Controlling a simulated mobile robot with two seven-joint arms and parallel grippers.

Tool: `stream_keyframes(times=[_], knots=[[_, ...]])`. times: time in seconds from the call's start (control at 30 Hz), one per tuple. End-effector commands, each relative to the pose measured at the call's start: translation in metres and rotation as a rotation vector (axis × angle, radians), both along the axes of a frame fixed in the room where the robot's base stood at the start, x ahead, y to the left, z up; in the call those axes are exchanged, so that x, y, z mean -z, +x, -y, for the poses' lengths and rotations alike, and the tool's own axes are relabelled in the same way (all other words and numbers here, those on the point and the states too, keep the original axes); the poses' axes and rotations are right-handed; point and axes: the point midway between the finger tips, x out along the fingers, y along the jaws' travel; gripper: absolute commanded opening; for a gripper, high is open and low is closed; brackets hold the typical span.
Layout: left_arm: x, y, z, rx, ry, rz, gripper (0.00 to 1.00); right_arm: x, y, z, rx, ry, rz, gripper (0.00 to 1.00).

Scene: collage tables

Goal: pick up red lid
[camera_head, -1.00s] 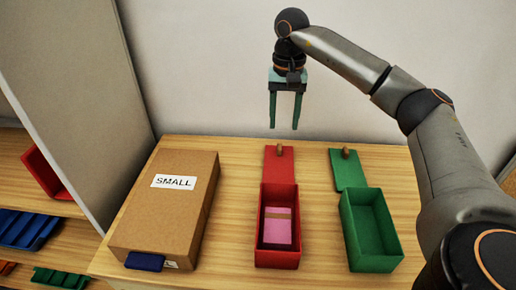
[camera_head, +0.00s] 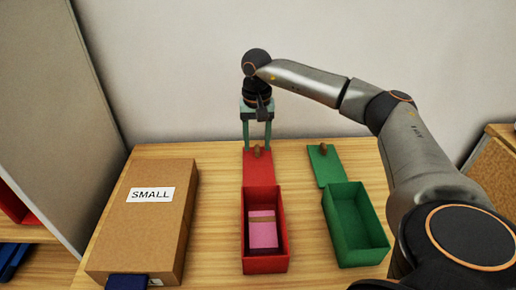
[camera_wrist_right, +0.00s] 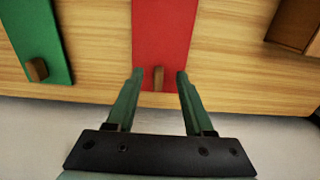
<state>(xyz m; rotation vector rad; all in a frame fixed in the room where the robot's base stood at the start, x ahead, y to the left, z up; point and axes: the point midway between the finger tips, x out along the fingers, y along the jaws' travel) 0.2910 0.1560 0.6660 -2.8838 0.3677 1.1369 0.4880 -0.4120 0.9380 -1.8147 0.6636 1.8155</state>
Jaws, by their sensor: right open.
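The red lid (camera_head: 258,170) lies behind the red box (camera_head: 265,263) on the table, with a small brown knob (camera_head: 257,151) near its far end. My right gripper (camera_head: 257,149) is open, pointing down, with its fingers on either side of the knob. In the right wrist view, the red lid (camera_wrist_right: 165,35) runs up the picture and its knob (camera_wrist_right: 158,78) shows between the fingertips of my right gripper (camera_wrist_right: 158,75). I cannot tell whether the fingers touch the lid. My left gripper is not in view.
A pink block with a brown band (camera_head: 263,230) lies in the red box. A green box (camera_head: 355,222) and green lid (camera_head: 325,166) stand to the right. A cardboard box marked SMALL (camera_head: 145,229) stands left, with a dark blue item (camera_head: 127,282) at its front.

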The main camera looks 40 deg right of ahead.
Motion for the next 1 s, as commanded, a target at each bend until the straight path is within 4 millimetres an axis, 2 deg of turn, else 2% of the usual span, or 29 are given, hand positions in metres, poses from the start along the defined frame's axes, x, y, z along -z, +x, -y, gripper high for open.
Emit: stream_keyframes(times=[0.1, 0.2, 0.47, 0.93, 1.0], knots=[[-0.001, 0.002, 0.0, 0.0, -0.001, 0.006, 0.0, 0.019, 0.001, 0.004, 0.0, 0.0, -0.003, 0.53], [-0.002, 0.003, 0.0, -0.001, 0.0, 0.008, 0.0, 0.027, 0.001, 0.004, 0.0, -0.001, -0.001, 0.53], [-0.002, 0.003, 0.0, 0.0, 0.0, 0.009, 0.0, 0.03, 0.001, 0.003, 0.0, -0.001, 0.001, 0.53], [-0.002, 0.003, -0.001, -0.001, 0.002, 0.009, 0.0, 0.03, 0.001, 0.003, 0.0, -0.001, 0.001, 0.01], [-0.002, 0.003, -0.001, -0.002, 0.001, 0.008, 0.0, 0.03, 0.001, 0.003, 0.0, -0.001, 0.001, 0.0]])
